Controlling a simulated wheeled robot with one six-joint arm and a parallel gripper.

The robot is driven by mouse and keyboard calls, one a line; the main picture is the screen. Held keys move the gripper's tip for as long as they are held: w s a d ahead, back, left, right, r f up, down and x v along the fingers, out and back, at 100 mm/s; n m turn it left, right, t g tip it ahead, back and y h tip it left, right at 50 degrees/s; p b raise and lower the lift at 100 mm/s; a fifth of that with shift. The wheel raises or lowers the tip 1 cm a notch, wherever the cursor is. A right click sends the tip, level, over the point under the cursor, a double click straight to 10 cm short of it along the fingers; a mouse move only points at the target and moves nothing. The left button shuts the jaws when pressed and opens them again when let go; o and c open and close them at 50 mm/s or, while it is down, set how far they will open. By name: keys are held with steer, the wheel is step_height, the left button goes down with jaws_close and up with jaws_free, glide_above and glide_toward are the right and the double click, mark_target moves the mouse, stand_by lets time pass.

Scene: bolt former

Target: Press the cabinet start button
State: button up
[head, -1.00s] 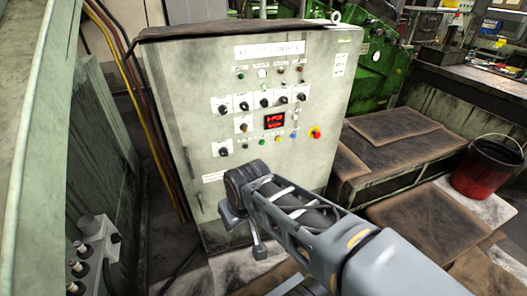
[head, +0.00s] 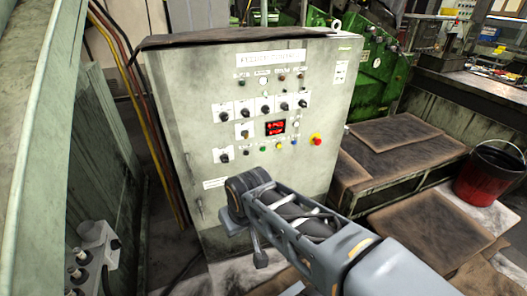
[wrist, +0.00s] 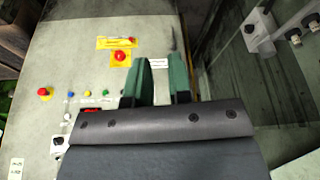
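The grey control cabinet (head: 180,120) stands upright ahead of me. The label lettering is too small to read. My gripper (wrist: 162,66) has two green fingers with a gap between them, empty. It is in front of the panel, to the right of the green button in the wrist view. In the head view my arm hides the fingers.
A red mushroom button (head: 316,139) sits right of the row. The wrist view shows another red button (wrist: 120,56) on a yellow plate near the fingers. A low bench with brown mats (head: 396,132) and a red bucket (head: 488,172) stand right. A green-grey panel (head: 45,110) closes the left.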

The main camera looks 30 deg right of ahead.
jaws_close()
stand_by(1.1)
